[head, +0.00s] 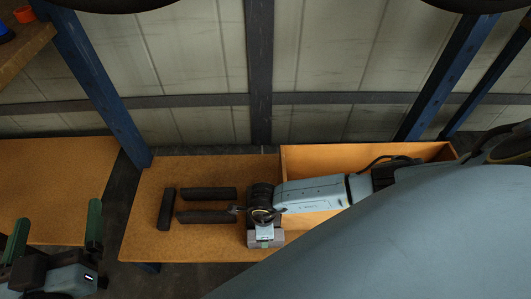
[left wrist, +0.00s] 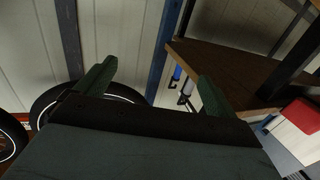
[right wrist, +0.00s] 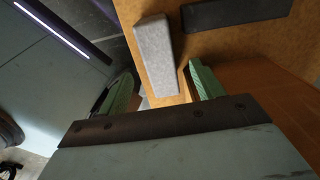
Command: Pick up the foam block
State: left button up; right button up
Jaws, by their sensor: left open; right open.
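A light grey block (right wrist: 155,55), which looks like the foam block, lies at the front edge of the orange-brown table (head: 150,235). In the head view the block (head: 265,239) shows just below my right gripper. My right gripper (right wrist: 163,88) is open above the table, with the block's near end appearing between its green fingertips. I cannot tell whether they touch it. My left gripper (head: 56,232) is open and empty at the lower left, away from the block.
Several dark bars lie on the table, including an upright-lying one (head: 166,209) and a sideways one (head: 207,193). An orange-brown open box (head: 300,160) stands behind my right arm. Another table (head: 60,170) is at left. Blue posts (head: 95,80) rise behind.

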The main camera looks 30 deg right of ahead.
jog(key=f+b, duration=0.1)
jog(key=f, duration=0.1)
jog(key=f+b, duration=0.2)
jog(key=shift+s+d+f, duration=0.1)
jog(key=shift+s+d, duration=0.1)
jog(key=shift+f, duration=0.5)
pick_arm(q)
notch_tip(320, 180, up, 9)
jog(key=s+t+h, duration=0.2)
jog(key=s+t, duration=0.1)
jog(key=t, duration=0.4)
jog(key=shift+d+t, duration=0.3)
jog(key=shift+r, duration=0.1)
pick_arm(e)
jog(key=shift+c, duration=0.3)
